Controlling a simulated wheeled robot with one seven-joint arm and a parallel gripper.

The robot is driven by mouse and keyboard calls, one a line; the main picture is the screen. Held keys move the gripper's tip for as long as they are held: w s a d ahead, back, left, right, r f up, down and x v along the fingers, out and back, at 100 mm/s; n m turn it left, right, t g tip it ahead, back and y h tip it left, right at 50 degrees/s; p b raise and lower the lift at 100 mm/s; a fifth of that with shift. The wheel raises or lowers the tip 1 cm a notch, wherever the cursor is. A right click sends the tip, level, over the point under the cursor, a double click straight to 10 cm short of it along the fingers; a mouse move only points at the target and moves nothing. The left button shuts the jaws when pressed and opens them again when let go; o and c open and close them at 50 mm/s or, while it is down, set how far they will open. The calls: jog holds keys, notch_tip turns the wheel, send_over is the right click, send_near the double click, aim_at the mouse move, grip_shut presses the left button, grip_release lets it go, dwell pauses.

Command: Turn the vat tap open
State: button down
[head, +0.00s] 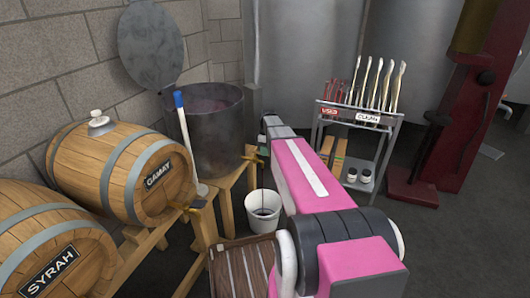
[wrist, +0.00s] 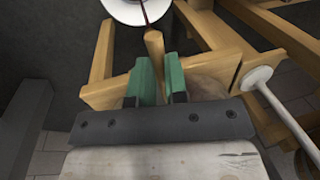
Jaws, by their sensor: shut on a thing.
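The vat (head: 205,130) is a dark metal tub on a wooden stand, with dark reddish contents and its round lid raised behind it.
Barrels marked Gamay (head: 110,165) and Syrah (head: 45,245) lie on a wooden rack at the left. A blue-tipped pole (head: 186,140) leans there. A tool cart (head: 361,119) and a red machine (head: 455,110) stand right. Open floor lies between them.

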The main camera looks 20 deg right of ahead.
jog(key=c, duration=1.1)
grip_release()
jog(key=shift+r, duration=0.1)
jog(key=r, duration=0.3)
jog(key=w+r, duration=0.1)
jog(key=r, duration=0.3)
jog(key=d+r, duration=0.1)
jog(key=r, duration=0.2)
jog(key=shift+w+d+r, duration=0.1)
jog(key=shift+w+r, duration=0.15)
jog(key=shift+w, duration=0.15)
jog(key=s+a+f+m, duration=0.3)
jog(key=s, duration=0.5)
jog(key=s+a+f+m+t, duration=0.1)
jog(key=s+a+f+m, duration=0.2)
jog(key=s, duration=0.6)
jog(key=s+a+f+m+h, duration=0.1)
jog(key=s+a+f+m, duration=0.2)
jog(key=s, duration=0.5)
jog(key=shift+s+a+f+m+t, duration=0.1)
jog(key=shift+s+f+m+t, duration=0.1)
jog(key=shift+f+m, duration=0.25)
jog(key=shift+s+a+f+m+t, duration=0.1)
jog(key=shift+f+m+t, duration=0.1)
jog(key=shift+f+m, duration=0.25)
